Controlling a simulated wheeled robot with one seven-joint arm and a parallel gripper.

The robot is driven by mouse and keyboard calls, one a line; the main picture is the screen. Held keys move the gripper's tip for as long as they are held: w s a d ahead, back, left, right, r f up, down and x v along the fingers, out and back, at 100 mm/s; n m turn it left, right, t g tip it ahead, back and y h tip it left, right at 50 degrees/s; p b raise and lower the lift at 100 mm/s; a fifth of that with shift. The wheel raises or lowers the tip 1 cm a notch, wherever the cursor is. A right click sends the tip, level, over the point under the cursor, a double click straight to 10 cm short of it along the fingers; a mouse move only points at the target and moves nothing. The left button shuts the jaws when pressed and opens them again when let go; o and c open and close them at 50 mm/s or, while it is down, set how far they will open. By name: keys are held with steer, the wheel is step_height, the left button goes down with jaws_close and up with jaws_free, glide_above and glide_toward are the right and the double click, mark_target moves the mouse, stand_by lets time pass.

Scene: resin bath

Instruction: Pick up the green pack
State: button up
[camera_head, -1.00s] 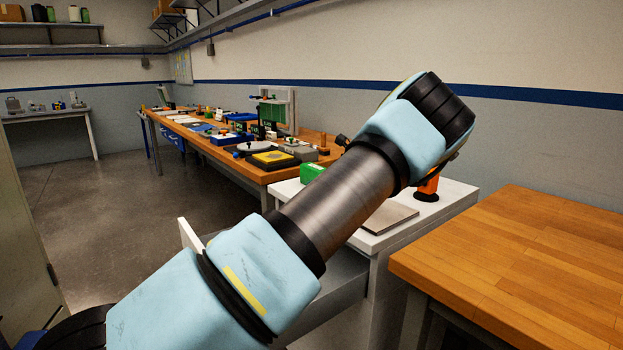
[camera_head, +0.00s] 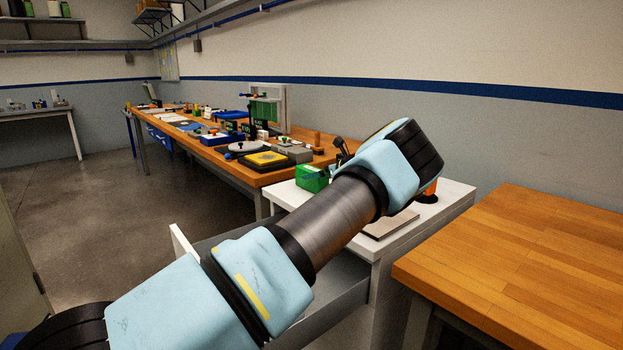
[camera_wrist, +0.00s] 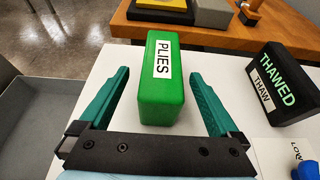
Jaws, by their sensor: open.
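The green pack (camera_wrist: 160,90) is a green block with a white label reading "PLIES". It stands on the white cabinet top (camera_wrist: 105,65), near the wooden bench. In the wrist view my gripper (camera_wrist: 162,75) is open, with one teal finger on each side of the pack. There is a gap between each finger and the pack. In the head view the green pack (camera_head: 312,178) shows beside my arm, on the white top. My gripper is mostly hidden behind my arm there.
A dark block labelled "THAWED" (camera_wrist: 285,85) stands right of the pack. A grey open drawer (camera_wrist: 40,125) lies to the left. A long wooden bench (camera_head: 262,178) with many items is behind. A bare wooden table (camera_head: 500,250) is at right.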

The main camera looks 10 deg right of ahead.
steer(key=p+x, duration=0.1)
steer(key=x, duration=0.3)
steer(key=shift+w+r, duration=0.1)
steer(key=shift+w, duration=0.05)
steer(key=shift+c, duration=0.3)
jaws_close()
stand_by(0.3)
